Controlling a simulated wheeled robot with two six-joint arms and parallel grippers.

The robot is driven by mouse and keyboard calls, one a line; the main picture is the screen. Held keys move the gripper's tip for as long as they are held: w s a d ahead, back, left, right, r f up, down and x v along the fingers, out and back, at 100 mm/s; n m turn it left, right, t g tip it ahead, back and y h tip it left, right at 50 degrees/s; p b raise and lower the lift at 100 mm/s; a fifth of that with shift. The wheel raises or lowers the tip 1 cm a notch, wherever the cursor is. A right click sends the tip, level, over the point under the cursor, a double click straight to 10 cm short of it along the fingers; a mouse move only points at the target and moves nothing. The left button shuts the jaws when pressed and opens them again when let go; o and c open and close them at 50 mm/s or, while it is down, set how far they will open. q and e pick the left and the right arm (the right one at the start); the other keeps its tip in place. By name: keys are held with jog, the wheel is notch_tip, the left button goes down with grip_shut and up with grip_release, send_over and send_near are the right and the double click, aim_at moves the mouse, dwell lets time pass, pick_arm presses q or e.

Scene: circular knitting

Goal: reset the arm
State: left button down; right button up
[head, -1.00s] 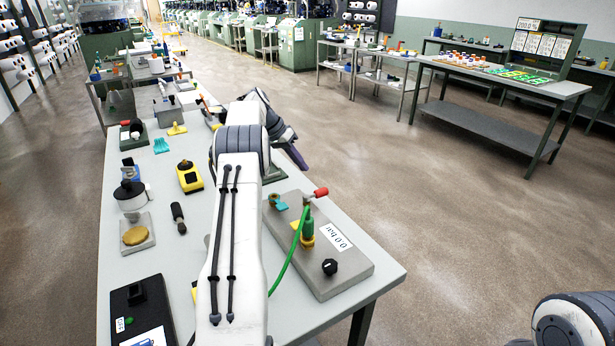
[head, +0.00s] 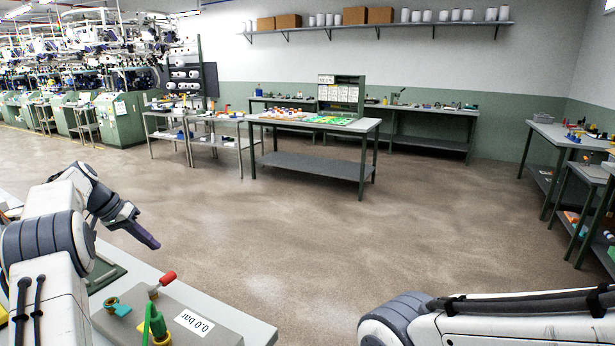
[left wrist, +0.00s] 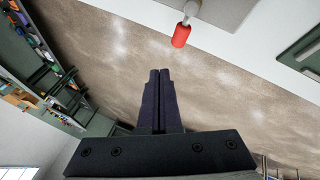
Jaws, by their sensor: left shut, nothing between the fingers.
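My left gripper (head: 150,238) is at the left in the head view, past the far edge of the near workbench (head: 262,332). In the left wrist view its two dark fingers (left wrist: 159,80) lie together with nothing between them. My right arm comes in from the lower right in the head view, and its gripper is out of the picture.
The red handle also shows in the left wrist view (left wrist: 181,36). Open floor lies beyond, before a table (head: 310,163).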

pick_arm(q)
jog(key=s+d+r+m+g, duration=0.1)
jog(key=s+d, duration=0.2)
jog(key=d, duration=0.7)
jog(key=s+d+r+m+g+y, duration=0.1)
jog(key=s+d, duration=0.2)
jog(key=d, duration=0.8)
jog(key=s+d+r+g, duration=0.1)
jog(key=s+d+r, duration=0.15)
jog(key=d, duration=0.75)
jog(key=s+d+f+m+y, duration=0.1)
jog(key=s+d, duration=0.4)
jog(key=s, duration=0.3)
jog(key=s+d+f+m, duration=0.1)
jog(key=s+d+m, duration=0.1)
jog(key=s+d, duration=0.45)
jog(key=s+a+f+m, duration=0.1)
jog(key=s+f, duration=0.1)
jog(key=s, duration=0.6)
jog(key=s+a+f+y, duration=0.1)
jog(key=s+f, duration=0.2)
jog(key=s, duration=0.5)
jog(key=shift+s+a+m+g+y, duration=0.15)
jog(key=shift+a+m+g+y, duration=0.15)
jog(key=shift+a+m+g, duration=0.1)
